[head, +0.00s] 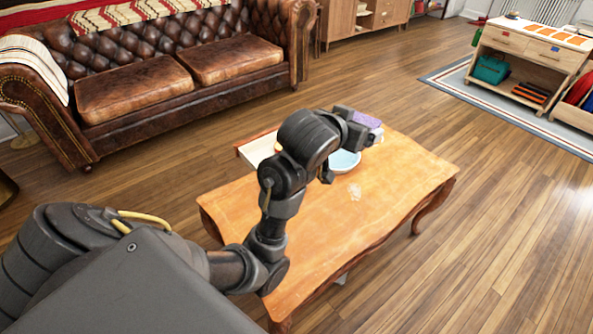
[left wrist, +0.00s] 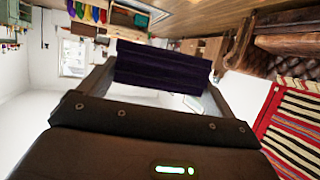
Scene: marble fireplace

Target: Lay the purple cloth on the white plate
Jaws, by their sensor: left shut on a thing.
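The purple cloth (head: 366,119) is in my left gripper (head: 352,122), above the far side of the wooden coffee table. In the left wrist view the dark purple cloth (left wrist: 163,66) spans between the two fingers of the left gripper (left wrist: 160,80), which is shut on it. The white plate (head: 345,161), bluish in this light, lies on the table below the cloth. It is partly hidden by my left wrist. Whether the cloth touches anything below cannot be told. My right gripper is in neither view.
A leather sofa (head: 135,85) stands behind. The table's right end is clear.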

